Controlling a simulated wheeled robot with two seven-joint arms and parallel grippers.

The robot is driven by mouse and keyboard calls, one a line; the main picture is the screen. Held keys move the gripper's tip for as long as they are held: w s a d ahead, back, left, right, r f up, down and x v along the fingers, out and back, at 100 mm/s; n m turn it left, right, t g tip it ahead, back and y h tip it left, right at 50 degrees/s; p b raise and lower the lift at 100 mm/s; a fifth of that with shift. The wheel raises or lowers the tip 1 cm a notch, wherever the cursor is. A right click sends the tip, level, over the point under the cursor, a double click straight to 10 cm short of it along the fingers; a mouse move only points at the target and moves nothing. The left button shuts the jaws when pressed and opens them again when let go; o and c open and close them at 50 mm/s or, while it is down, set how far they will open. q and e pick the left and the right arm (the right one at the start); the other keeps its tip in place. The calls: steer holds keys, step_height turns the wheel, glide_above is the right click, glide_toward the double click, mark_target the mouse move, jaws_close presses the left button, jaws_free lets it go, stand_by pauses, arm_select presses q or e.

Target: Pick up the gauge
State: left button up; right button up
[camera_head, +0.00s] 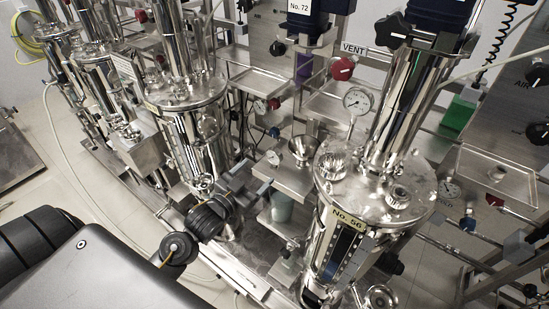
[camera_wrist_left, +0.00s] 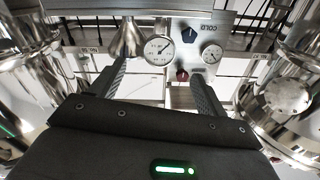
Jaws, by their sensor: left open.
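Several round white-dial gauges show. In the left wrist view, one gauge (camera_wrist_left: 159,50) stands beyond my fingertips, roughly centred between them, and a second gauge (camera_wrist_left: 211,54) is on the panel to its right. I cannot tell which the task means. My left gripper (camera_head: 262,174) reaches between the steel vessels. It is open and empty in the left wrist view (camera_wrist_left: 160,75). My right gripper is not in view.
The No. 56 vessel (camera_head: 385,190) stands to the right of my left gripper, another steel vessel (camera_head: 195,125) behind and left. A steel funnel (camera_head: 303,150) is close beyond the fingers. Pipes, valves and trays crowd the rack. Floor (camera_head: 85,185) is open at left.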

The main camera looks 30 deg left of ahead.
mark_target(272, 157)
arm_select(q)
steer(key=w, duration=0.4)
steer(key=shift+d, duration=0.3)
steer(key=shift+w, duration=0.35)
steer(key=w, duration=0.3)
steer(key=w+p, duration=0.1)
steer(key=shift+w+d+f, duration=0.1)
steer(key=shift+w+d, duration=0.3)
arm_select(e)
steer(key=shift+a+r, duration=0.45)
arm_select(q)
steer(key=shift+c, duration=0.3)
steer(key=c, duration=1.1)
steer(key=shift+o, duration=0.2)
steer(key=shift+s, duration=0.1)
